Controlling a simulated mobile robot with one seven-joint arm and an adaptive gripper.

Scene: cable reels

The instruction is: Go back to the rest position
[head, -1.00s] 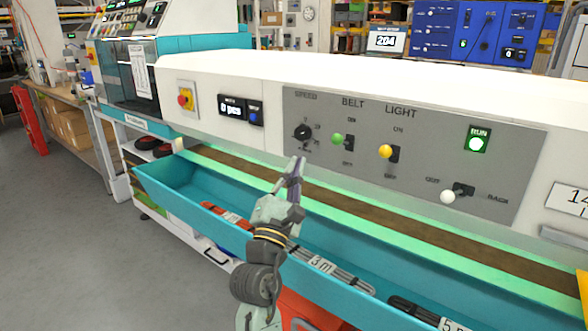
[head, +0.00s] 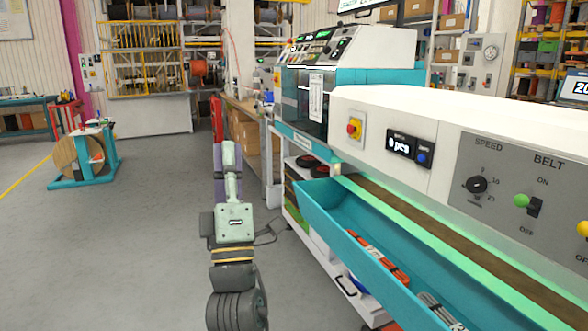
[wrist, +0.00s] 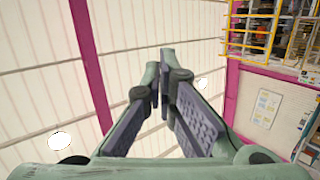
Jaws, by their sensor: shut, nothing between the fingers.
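My gripper (head: 228,165) points upward in front of the aisle in the head view, left of the machine and apart from it. In the wrist view my gripper (wrist: 163,85) shows its two fingers closed together at the tips with nothing between them. Behind it in the wrist view are a white wall and pink beams.
The teal trough (head: 372,238) with orange and grey cable bundles runs along the machine (head: 440,160) on the right. A wooden reel on a teal stand (head: 82,158) stands at the left. The grey floor (head: 120,240) around my arm is clear.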

